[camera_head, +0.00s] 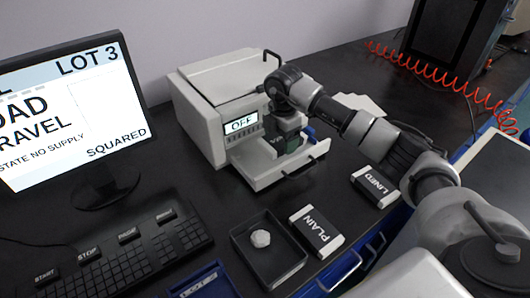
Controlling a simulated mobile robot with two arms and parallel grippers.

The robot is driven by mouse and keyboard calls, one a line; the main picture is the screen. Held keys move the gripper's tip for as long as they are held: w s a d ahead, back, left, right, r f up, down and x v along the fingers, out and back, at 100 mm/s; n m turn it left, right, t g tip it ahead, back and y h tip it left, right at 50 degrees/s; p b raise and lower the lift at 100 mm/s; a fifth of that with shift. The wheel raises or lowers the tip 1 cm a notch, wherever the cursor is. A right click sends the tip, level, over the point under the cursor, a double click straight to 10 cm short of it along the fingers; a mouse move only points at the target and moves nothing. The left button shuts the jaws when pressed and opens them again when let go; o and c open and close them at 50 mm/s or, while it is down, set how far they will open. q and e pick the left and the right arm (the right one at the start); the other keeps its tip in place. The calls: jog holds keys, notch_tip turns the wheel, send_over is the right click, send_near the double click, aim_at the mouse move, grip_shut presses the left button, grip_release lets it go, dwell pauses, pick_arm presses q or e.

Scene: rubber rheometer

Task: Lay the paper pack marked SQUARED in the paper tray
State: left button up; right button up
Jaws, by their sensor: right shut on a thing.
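The white machine (205,112) has a display reading OFF, and a pale tray (276,181) juts from its front. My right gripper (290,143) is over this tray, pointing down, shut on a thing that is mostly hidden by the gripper. It seems to be a paper pack, but I cannot read its label. I cannot tell whether it touches the tray floor. No legible SQUARED pack shows. My left gripper is not in view.
A black open box (249,228) with a pale lump (260,239) stands before the machine. A monitor (70,110) showing SQUARED and a keyboard (130,250) are at left. White sheets (362,104) lie behind my right arm. An orange coiled cable (440,75) runs at the back right.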

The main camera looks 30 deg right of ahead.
aim_at(265, 161)
jog(key=w+a+f, duration=0.2)
jog(key=a, duration=0.1)
jog(key=shift+w+a+f, duration=0.15)
jog(key=shift+w+f, duration=0.15)
jog(key=shift+w, duration=0.1)
jog(key=shift+f+p, duration=0.3)
jog(key=shift+f, duration=1.7)
jog(key=shift+f, duration=0.15)
jog(key=o, duration=0.8)
notch_tip(265, 161, up, 12)
jog(key=shift+r+b, duration=0.2)
jog(key=shift+b, duration=0.3)
